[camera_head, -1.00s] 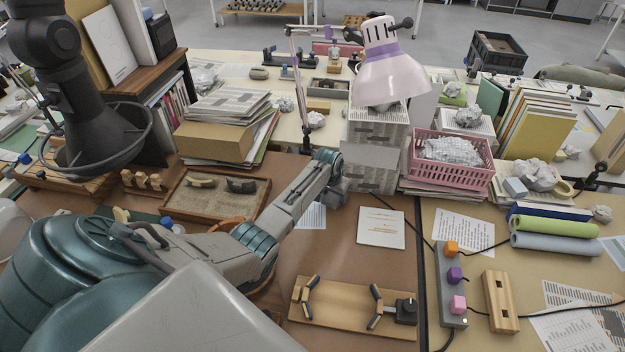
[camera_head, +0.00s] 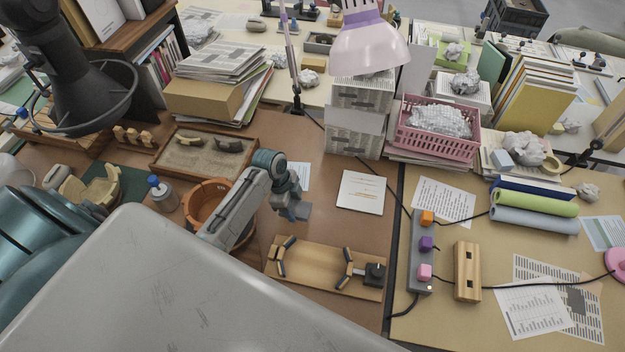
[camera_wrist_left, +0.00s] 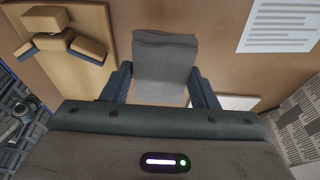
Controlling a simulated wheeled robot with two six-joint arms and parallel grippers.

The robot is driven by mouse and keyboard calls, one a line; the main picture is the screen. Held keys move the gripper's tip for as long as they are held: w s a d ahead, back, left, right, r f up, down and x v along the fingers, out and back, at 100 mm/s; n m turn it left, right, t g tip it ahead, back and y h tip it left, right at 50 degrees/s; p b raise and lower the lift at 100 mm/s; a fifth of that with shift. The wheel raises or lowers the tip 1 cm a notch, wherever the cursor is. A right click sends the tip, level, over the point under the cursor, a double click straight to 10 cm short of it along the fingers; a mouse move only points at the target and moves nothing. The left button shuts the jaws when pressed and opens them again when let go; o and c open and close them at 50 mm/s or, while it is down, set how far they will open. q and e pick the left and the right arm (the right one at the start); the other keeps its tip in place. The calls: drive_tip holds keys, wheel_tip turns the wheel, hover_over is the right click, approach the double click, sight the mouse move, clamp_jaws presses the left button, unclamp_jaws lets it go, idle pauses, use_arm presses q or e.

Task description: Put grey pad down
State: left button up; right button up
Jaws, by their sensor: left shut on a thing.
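My left gripper (camera_head: 293,208) is over the brown bench mat, between a small printed sheet and the wooden board with angled blocks (camera_head: 318,268). In the left wrist view the grey pad (camera_wrist_left: 165,58), a dull grey block with a slightly wavy surface, sits between the two dark fingers (camera_wrist_left: 162,84). The gripper is shut on it. The pad's lower end is hidden, and I cannot tell whether it touches the mat. In the head view the pad is hard to tell from the fingers. My right gripper is not in view.
An orange-brown bowl (camera_head: 203,200) stands behind my left forearm. A sand tray (camera_head: 188,163) lies farther back, and a white card (camera_head: 360,192) lies to the right. A grey button strip (camera_head: 420,255) is beyond a black cable. Bare mat (camera_head: 330,222) shows right of the gripper.

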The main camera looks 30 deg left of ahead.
use_arm(q)
drive_tip(key=w+b, duration=0.2)
drive_tip(key=w+f+b, duration=0.1)
drive_tip(key=w+b, duration=0.1)
drive_tip(key=w, duration=0.1)
drive_tip(key=w+b, duration=0.1)
drive_tip(key=w, duration=0.1)
drive_tip(key=shift+w+a+f+b, duration=0.25)
drive_tip(key=shift+a+f+b, duration=0.1)
drive_tip(key=shift+a+b, duration=0.05)
drive_tip(key=b, duration=0.6)
hover_over(315, 183)
drive_tip(key=s, duration=0.1)
drive_tip(key=shift+s+a+f, duration=0.1)
drive_tip(key=shift+a+f, duration=0.1)
drive_tip(key=shift+a, duration=0.2)
drive_tip(key=shift+w+a+r+b, duration=0.1)
drive_tip(key=shift+w+r+b, duration=0.05)
drive_tip(key=shift+w+b, duration=0.35)
drive_tip(key=shift+f+b, duration=0.2)
drive_tip(key=shift+b, duration=0.1)
wheel_tip(315, 183, down, 3)
drive_tip(key=b, duration=0.3)
drive_tip(key=shift+r, duration=0.15)
drive_tip(key=shift+f+b, duration=0.2)
drive_tip(key=shift+b, duration=0.15)
drive_tip(key=shift+r, duration=0.1)
